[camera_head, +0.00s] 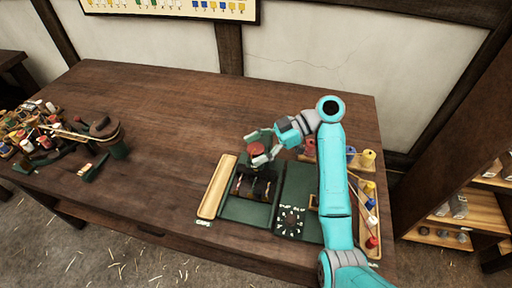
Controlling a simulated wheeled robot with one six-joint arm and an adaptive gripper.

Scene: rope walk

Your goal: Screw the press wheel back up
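A dark green press (250,210) stands on the wooden table, with dark cylinders or coils in its bed. A round red piece (256,148), which looks like the press wheel, is at its far end. My gripper (262,148) comes in from the right at the wheel, with finger parts on its far and near sides. Whether the fingers touch or clamp the wheel is too small to tell. The wheel's screw is not clearly visible.
A long tan wooden tray (217,187) lies left of the press. A dark green panel with white markings (291,221) lies right of it. A rack of coloured spools (370,200) is beyond my arm. Clutter (40,130) covers the table's left end; the middle-left is clear.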

